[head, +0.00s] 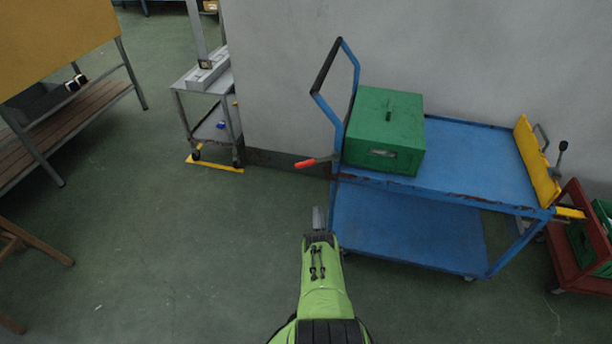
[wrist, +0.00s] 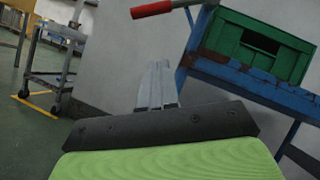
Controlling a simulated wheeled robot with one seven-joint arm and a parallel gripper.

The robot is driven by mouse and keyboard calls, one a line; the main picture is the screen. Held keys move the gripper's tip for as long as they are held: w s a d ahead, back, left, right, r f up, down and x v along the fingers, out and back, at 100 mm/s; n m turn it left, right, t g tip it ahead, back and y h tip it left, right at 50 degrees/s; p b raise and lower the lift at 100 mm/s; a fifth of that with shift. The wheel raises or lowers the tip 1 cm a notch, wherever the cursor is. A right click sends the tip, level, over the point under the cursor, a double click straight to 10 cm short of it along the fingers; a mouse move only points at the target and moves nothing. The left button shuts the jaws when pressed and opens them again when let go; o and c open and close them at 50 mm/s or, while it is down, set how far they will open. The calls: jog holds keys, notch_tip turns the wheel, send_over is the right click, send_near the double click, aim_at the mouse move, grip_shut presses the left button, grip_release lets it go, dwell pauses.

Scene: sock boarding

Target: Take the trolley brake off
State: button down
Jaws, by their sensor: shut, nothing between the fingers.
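The blue trolley (head: 470,152) stands against the grey wall, with two decks and a tall push handle (head: 326,68) at its left end. A lever with a red grip (head: 305,163) sticks out to the left from the trolley's left end, near the upper deck. The red grip also shows at the top of the wrist view (wrist: 152,9), above my fingers. My gripper (head: 318,212) is shut and empty, in front of the trolley's left end, apart from the red lever and nearer the camera. Its fingers also show in the wrist view (wrist: 157,85).
A green box (head: 385,130) sits on the upper deck's left part. A yellow plate (head: 537,160) stands at the trolley's right end, beside a red cart (head: 590,240). A small grey trolley (head: 205,80) stands behind left.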

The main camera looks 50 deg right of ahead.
aim_at(316, 161)
jog(key=shift+r, duration=0.1)
jog(key=a+r+b+x, duration=0.1)
jog(key=r+x, duration=0.1)
jog(key=x, duration=1.1)
jog(key=shift+w+a, duration=0.15)
jog(key=shift+a, duration=0.3)
